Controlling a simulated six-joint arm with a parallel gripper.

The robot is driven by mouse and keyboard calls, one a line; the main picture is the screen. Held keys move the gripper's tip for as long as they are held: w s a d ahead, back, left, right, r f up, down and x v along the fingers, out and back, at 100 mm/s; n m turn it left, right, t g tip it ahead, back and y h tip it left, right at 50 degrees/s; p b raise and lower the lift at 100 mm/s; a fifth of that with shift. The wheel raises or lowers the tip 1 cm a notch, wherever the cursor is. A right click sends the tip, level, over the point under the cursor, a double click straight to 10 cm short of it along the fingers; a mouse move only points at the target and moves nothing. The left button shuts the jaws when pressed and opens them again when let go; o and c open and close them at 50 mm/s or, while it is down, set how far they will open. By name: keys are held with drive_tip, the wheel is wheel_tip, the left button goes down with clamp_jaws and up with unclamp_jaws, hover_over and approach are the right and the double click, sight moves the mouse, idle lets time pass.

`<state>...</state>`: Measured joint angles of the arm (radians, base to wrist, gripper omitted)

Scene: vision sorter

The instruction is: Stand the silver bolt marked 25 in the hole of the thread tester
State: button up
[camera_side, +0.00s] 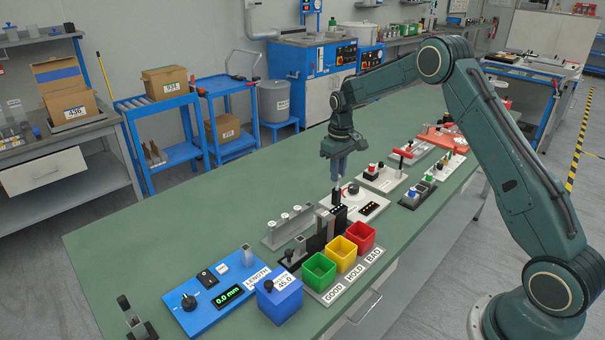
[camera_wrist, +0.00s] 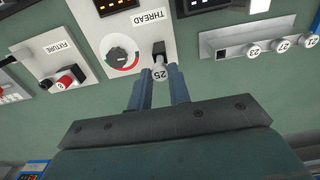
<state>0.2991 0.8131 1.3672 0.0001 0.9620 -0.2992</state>
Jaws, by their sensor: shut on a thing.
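The bolt marked 25 (camera_wrist: 159,74) shows its pale, numbered head between the two blue-grey fingers of my gripper (camera_wrist: 160,78) in the wrist view. My gripper is shut on it. A dark upright piece shows just beyond the bolt, at the tester's edge. In the side view my gripper (camera_side: 337,180) points down beside the thread tester (camera_side: 378,201). The bolt's shank and the hole are hidden, so I cannot tell whether the bolt is in it.
A grey rack (camera_wrist: 224,40) holds bolts marked 27, 23 and 21; it also stands left of my gripper in the side view (camera_side: 270,241). Green, yellow and red bins (camera_side: 319,270) and dark posts stand in front. The FIXTURE panel (camera_wrist: 45,48) lies beside the tester.

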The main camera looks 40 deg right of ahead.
drive_tip(key=shift+f, duration=0.85)
idle(0.3)
drive_tip(key=o, duration=1.3)
drive_tip(key=shift+o, duration=0.2)
drive_tip(key=shift+r, duration=0.1)
drive_tip(key=shift+r, duration=3.9)
drive_tip(key=shift+r, duration=0.1)
